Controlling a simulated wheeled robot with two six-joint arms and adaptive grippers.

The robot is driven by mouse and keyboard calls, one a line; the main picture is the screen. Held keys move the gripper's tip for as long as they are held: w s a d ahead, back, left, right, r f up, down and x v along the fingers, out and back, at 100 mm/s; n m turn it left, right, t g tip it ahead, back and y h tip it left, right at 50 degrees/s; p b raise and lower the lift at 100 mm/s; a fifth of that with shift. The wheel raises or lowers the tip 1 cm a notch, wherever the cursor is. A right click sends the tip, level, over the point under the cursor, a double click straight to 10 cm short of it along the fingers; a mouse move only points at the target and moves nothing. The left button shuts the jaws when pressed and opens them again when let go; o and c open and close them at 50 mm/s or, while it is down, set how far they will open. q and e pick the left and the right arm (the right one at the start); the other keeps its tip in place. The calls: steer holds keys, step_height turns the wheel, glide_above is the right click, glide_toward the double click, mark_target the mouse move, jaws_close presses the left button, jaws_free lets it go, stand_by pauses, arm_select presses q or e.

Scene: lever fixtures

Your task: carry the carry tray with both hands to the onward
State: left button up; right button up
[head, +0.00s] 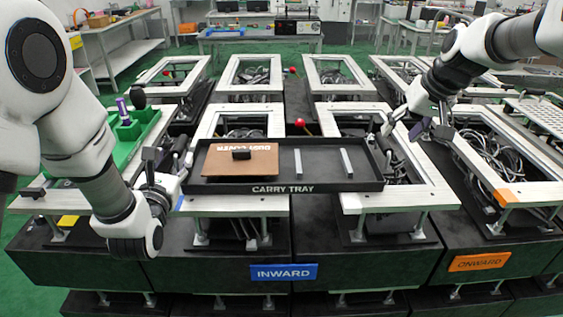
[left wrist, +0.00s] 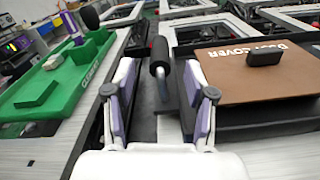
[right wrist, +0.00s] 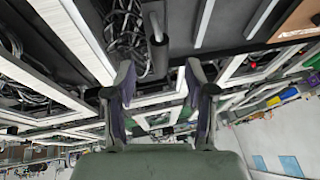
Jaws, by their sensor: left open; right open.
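The black carry tray (head: 330,186) lies level across two white frames above the INWARD sign (head: 284,272). It holds a brown dust cover (head: 235,162) with a black knob and two pale bars. My left gripper (head: 172,172) is open at the tray's left end. In the left wrist view, a black bar handle (left wrist: 160,58) lies ahead between its spread fingers, not gripped. My right gripper (head: 415,128) is open, above and right of the tray's right end. A black handle (right wrist: 158,45) shows beyond its fingers in the right wrist view. The orange ONWARD sign (head: 479,262) is at right.
A green tray (head: 135,135) with a purple-topped item stands left of the carry tray. Red-knobbed levers (head: 300,123) rise behind it. Open white frames with cables surround it. The frame (head: 480,170) above the ONWARD sign has an orange mark and no tray on it.

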mark_target(181, 138)
arm_select(q)
steer(key=w, duration=0.6)
steer(key=shift+w+a, duration=0.2)
steer(key=shift+w, duration=0.15)
arm_select(e)
steer(key=x, duration=0.6)
steer(key=shift+w+f, duration=0.25)
steer(key=shift+f, duration=0.1)
arm_select(q)
steer(key=shift+w+a+f, duration=0.1)
steer(key=shift+w+f, duration=0.05)
steer(key=shift+w, duration=0.35)
arm_select(e)
steer(key=shift+w+a+f, duration=0.2)
steer(key=shift+w+f, duration=0.05)
steer(key=shift+f, duration=0.15)
arm_select(q)
steer(key=shift+s, duration=0.1)
steer(key=shift+c, duration=1.4)
arm_select(e)
steer(key=shift+s, duration=0.1)
steer(key=shift+c, duration=1.4)
arm_select(q)
jaws_close()
arm_select(e)
jaws_close()
steer(key=shift+r, duration=0.1)
